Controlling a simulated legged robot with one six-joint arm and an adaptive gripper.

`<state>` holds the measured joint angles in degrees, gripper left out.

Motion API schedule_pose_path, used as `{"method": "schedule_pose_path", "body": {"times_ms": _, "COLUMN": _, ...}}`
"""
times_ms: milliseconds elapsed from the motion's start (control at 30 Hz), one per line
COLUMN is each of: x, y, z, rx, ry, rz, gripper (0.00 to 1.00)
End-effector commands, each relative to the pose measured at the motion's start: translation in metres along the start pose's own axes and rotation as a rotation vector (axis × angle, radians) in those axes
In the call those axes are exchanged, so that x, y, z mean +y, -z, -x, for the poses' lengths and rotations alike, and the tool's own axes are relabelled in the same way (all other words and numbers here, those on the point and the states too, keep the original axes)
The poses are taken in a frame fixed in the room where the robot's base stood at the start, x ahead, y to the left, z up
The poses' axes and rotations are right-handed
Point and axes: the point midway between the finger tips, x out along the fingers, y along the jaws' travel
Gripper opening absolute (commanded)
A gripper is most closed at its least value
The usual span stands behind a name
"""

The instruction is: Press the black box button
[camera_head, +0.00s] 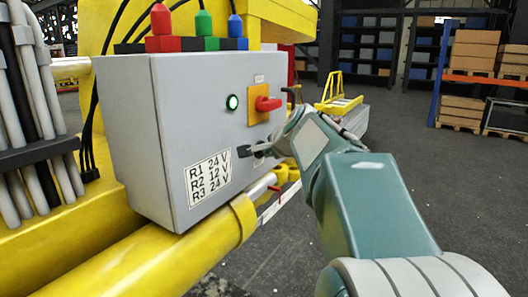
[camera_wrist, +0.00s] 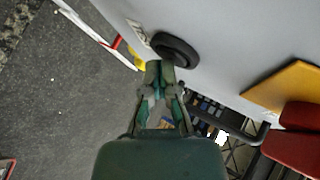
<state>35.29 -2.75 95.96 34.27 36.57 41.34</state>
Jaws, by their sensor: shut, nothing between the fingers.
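The grey control box (camera_head: 140,130) stands on the yellow boom, with its front panel facing right. A round black button (camera_wrist: 175,48) sticks out of the panel in the wrist view. In the head view a dark part (camera_head: 243,151) at that spot, right of the label, is partly merged with my fingertips. My gripper (camera_wrist: 160,66) is shut and empty, its fingertips right beside the button's lower left edge. I cannot tell whether they touch it. In the head view my gripper (camera_head: 262,149) reaches the panel from the right.
Red, green and blue connectors (camera_head: 200,24) stand on top. A yellow tube (camera_head: 150,260) runs below. Open floor lies right.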

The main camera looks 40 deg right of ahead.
Motion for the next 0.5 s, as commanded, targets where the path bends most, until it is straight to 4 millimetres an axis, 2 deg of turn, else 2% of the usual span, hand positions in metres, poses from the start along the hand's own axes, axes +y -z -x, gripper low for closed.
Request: {"method": "schedule_pose_path", "body": {"times_ms": 500, "x": 0.009, "y": 0.009, "z": 0.013, "rx": 0.0, "ry": 0.0, "rz": -0.001, "gripper": 0.0}}
